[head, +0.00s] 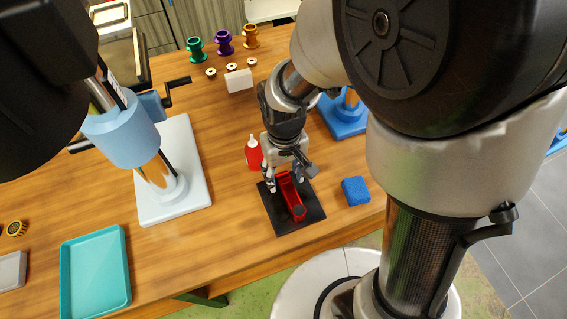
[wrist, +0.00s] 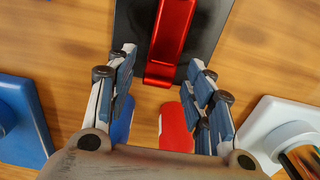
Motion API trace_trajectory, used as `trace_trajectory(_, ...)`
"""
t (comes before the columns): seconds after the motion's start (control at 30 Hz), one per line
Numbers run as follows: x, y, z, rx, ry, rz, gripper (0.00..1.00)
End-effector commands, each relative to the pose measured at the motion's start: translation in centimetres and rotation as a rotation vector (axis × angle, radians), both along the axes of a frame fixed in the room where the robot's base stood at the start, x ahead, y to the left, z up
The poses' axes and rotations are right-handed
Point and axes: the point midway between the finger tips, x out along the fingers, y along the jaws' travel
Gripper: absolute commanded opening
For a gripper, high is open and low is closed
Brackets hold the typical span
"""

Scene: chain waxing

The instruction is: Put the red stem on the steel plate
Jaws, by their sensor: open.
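The red stem (head: 290,194) lies on the dark steel plate (head: 278,219) near the front edge of the bench. In the wrist view the stem (wrist: 172,38) lies lengthwise over the plate (wrist: 207,28), and its near end reaches about the plate's edge. My gripper (head: 285,183) is open above the plate. In the wrist view its fingers (wrist: 161,62) are apart, one on each side of the stem's near end, with visible gaps. The exact height of the fingertips is hard to tell. The gripper partly hides the stem in the head view.
A red bottle (head: 253,153) stands just behind the plate. A blue block (head: 355,190) lies to its right, and a blue stand (head: 341,121) is behind that. A white-based stand (head: 176,205) and a teal tray (head: 96,273) are on the left. Coloured spools (head: 223,43) stand at the back.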

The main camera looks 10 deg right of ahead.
Motion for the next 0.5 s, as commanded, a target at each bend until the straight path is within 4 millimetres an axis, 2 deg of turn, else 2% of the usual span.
trace_trajectory(0.3, 0.1, 0.0, 6.8, 0.002, -0.007, 0.0, 0.48)
trace_trajectory(0.5, 0.1, 0.0, 10.3, 0.001, -0.005, 0.0, 0.48)
